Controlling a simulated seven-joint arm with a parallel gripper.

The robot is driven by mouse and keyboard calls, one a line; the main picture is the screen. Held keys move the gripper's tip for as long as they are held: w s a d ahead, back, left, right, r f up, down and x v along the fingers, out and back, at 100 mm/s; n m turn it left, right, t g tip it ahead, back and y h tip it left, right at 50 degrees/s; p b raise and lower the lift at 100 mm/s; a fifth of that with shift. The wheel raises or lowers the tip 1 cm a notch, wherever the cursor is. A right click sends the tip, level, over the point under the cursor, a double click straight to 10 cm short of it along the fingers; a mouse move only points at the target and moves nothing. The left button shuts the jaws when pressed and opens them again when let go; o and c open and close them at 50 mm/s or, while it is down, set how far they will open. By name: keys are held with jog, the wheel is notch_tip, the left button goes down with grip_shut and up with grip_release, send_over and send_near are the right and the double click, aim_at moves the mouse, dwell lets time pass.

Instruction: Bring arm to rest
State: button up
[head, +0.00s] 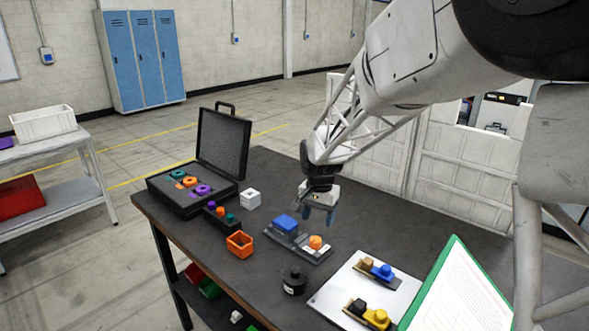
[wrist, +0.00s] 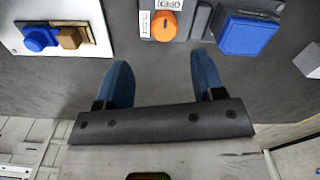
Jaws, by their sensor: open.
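My gripper (head: 318,215) hangs above the dark table (head: 400,222), behind the grey fixture with an orange knob and a blue block. In the wrist view my gripper (wrist: 160,85) shows two blue fingers set apart with nothing between them. The orange knob (head: 316,242) sits at the right end of the fixture and the blue block (head: 285,223) at its left end. In the wrist view the orange knob (wrist: 164,26) lies beyond the fingertips, near a label reading "OPEN", with the blue block (wrist: 248,35) to its right.
An open black case (head: 222,145) with coloured rings stands at the left. A white cube (head: 250,198), an orange bin (head: 239,244) and a black cylinder (head: 294,280) stand nearby. A white plate (head: 345,285) with blue and yellow parts and a green-edged document (head: 460,290) are at the front right.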

jog(key=s+d+r+n+t, duration=0.15)
jog(key=s+r, duration=0.25)
jog(key=s, duration=0.4)
jog(key=s+d+r+n, duration=0.1)
jog(key=s+d+r, duration=0.2)
jog(key=s+r, duration=0.35)
jog(key=s+d+f+n+t, duration=0.1)
jog(key=s+d+n, duration=0.2)
jog(key=s, duration=1.8)
jog(key=shift+s+f, duration=0.15)
jog(key=shift+s, duration=0.1)
